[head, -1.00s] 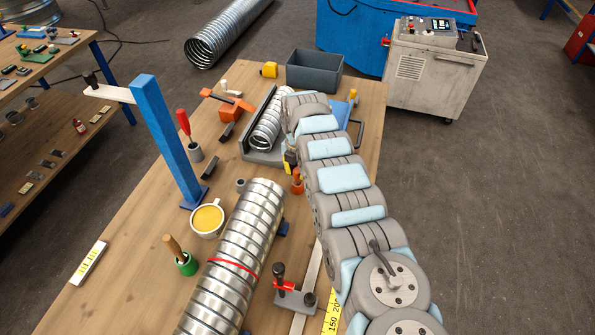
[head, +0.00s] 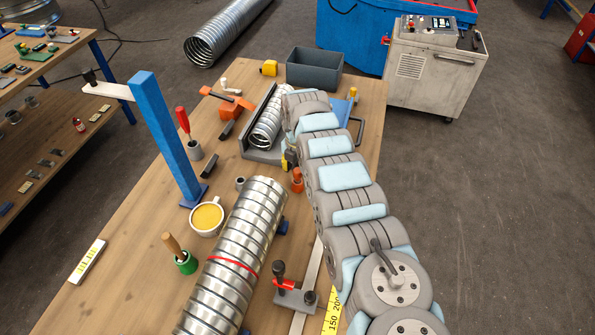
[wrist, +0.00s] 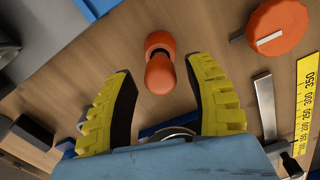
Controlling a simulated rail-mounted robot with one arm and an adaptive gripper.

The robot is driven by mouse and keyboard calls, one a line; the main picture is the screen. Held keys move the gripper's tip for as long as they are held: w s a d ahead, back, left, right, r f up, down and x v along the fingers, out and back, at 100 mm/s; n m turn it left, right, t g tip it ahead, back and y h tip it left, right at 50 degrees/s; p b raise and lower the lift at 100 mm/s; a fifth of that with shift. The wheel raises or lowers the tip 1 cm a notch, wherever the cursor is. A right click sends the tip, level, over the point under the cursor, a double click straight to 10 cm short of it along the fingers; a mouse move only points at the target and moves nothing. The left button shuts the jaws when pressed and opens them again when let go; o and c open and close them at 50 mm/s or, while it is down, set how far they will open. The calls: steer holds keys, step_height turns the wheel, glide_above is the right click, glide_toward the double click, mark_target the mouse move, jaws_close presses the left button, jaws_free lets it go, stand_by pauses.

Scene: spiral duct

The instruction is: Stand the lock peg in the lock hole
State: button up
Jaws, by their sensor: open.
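An orange-red piece with a rounded end (wrist: 160,75) stands on the wooden bench in the wrist view; it looks like the lock peg. An orange ring-like part (wrist: 160,42) shows just behind it, with a dark gap between. The same orange piece appears small in the head view (head: 297,182). My gripper (wrist: 158,70) is open, its yellow-backed fingers on either side of the piece, with visible gaps. In the head view my gripper (head: 288,163) is mostly hidden by my arm, just beyond the piece. I cannot make out which hole is the lock hole.
A large spiral duct with a red band (head: 258,215) lies left of my arm. A red-handled clamp (head: 283,283) stands near the front. A cup (head: 207,217), a blue post (head: 166,140) and a grey bin (head: 314,70) are around. An orange knob (wrist: 278,28) shows upper right.

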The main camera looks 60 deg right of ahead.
step_height(320, 180, up, 12)
steer(key=shift+f, duration=0.25)
stand_by(0.5)
